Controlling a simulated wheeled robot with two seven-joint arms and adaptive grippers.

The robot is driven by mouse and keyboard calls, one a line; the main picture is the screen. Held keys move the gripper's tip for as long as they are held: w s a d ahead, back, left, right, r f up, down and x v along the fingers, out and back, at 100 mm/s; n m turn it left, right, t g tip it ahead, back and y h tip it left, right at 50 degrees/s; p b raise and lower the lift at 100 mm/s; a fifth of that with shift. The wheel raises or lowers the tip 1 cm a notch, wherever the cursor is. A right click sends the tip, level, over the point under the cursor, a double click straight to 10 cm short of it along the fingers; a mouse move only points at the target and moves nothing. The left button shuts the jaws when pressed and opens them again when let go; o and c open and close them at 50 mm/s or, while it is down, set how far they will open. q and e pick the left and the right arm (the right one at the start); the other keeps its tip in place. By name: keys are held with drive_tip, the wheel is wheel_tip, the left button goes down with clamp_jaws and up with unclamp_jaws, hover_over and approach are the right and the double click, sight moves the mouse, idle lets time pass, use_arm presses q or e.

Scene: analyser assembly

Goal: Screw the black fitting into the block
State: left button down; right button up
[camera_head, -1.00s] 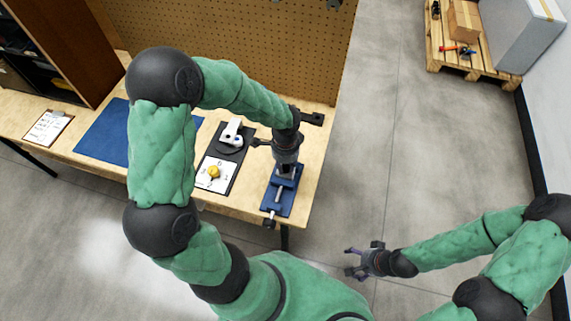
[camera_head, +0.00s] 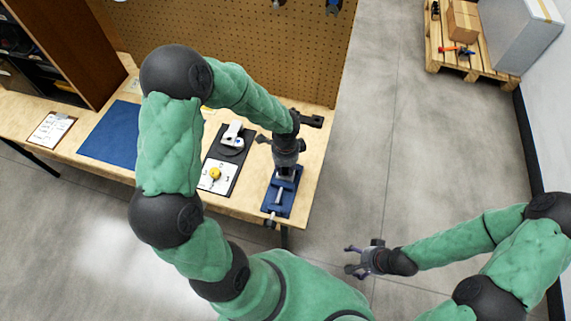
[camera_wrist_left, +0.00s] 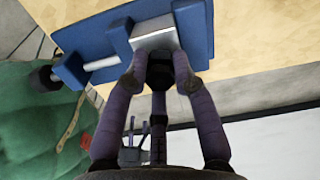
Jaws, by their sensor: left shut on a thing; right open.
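In the left wrist view my left gripper (camera_wrist_left: 160,68) is shut on the black fitting (camera_wrist_left: 160,76), which sits between its purple fingers. The fitting is against the face of the pale metal block (camera_wrist_left: 154,33); how deep it sits in the block cannot be told. The block is clamped between the jaws of the blue vise (camera_wrist_left: 192,28). In the head view the vise (camera_head: 270,204) is at the table's right end, and my left gripper (camera_head: 287,168) is above it, hiding the fitting. My right gripper (camera_head: 350,260) is open and empty, over the floor off the table.
Left of the vise lies a dark tray with a white part (camera_head: 232,134) and a white card with a yellow knob (camera_head: 215,174). A blue mat (camera_head: 108,135) and a clipboard (camera_head: 50,130) lie further left. A pegboard (camera_head: 250,50) stands behind the table.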

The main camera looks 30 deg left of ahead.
use_arm(q)
drive_tip(key=shift+m, duration=0.3)
drive_tip(key=shift+r+m+p, duration=0.2)
drive_tip(key=shift+m+p, duration=1)
drive_tip(key=shift+m, duration=0.4)
drive_tip(key=shift+f+m+p, duration=0.2)
drive_tip(key=shift+m+p, duration=0.1)
drive_tip(key=shift+r+m+p, duration=0.2)
drive_tip(key=shift+m+p, duration=0.8)
drive_tip(key=shift+f+m+p, duration=0.1)
drive_tip(key=shift+m+p, duration=0.4)
drive_tip(key=shift+m, duration=0.3)
